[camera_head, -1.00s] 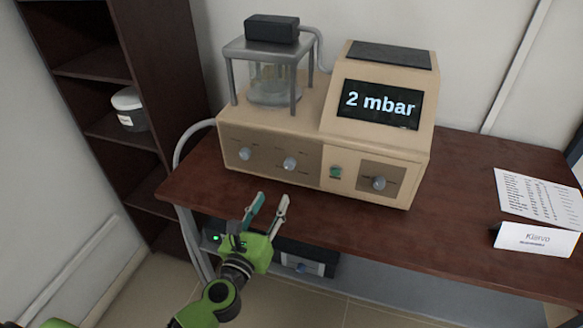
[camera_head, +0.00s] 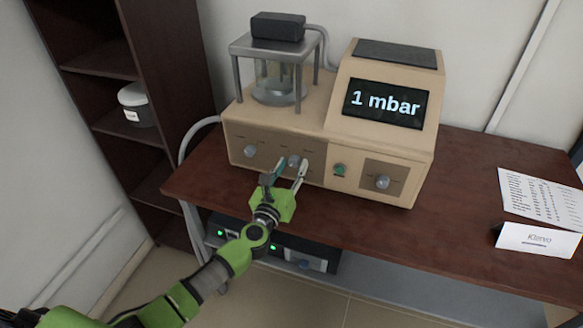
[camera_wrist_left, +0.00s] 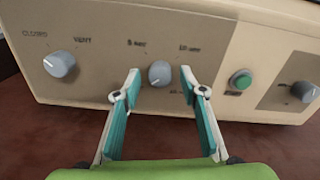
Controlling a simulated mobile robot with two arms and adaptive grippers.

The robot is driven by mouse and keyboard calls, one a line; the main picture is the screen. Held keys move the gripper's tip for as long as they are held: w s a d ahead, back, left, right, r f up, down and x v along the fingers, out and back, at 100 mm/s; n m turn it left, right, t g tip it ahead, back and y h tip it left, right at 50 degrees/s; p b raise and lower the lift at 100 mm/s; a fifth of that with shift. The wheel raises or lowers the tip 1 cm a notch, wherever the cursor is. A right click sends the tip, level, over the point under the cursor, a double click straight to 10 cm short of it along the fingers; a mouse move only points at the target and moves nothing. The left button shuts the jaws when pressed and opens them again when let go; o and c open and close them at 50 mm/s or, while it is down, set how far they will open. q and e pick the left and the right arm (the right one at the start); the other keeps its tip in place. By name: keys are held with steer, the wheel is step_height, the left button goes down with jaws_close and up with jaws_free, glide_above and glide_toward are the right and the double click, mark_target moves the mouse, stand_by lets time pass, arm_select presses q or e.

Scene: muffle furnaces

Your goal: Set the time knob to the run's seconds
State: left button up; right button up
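The beige machine (camera_head: 330,120) stands on the table and its screen (camera_head: 384,103) reads "1 mbar". My left gripper (camera_head: 291,165) is open at its front panel, with one finger on each side of the middle knob (camera_head: 295,161). In the left wrist view this grey knob (camera_wrist_left: 159,73) sits between the open fingers (camera_wrist_left: 152,88), with a gap on both sides. Labels around it are small; one above left seems to read "5 sec" and one above right "10 sec". The left knob (camera_wrist_left: 60,64) has labels "CLOSED" and "VENT". My right gripper is not in view.
A green button (camera_head: 340,169) and a right knob (camera_head: 382,182) are on the same panel. A glass chamber (camera_head: 278,85) stands on the machine.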

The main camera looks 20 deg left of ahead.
arm_select(q)
steer(key=shift+c, duration=0.3)
jaws_close()
